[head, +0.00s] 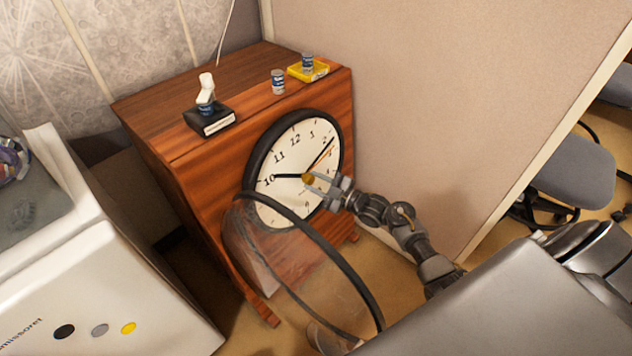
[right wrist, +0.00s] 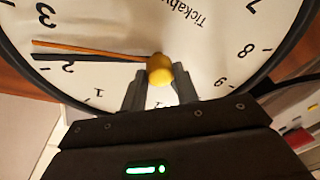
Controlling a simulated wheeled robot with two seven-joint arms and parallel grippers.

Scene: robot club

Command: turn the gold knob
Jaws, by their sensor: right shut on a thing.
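The gold knob (head: 308,178) sits at the centre of a white clock face (head: 283,205) with a black rim. In the head view the short black hand points near 10 and the long black hand near 2, beside an orange hand. My left gripper is not in view.
A clear cover with a black ring (head: 345,262) hangs open in front of the clock's lower left. The clock is on a wooden cabinet (head: 150,100). On top stand a black-based trophy (head: 210,122), a can (head: 278,82) and a yellow tray (head: 318,72) with another can.

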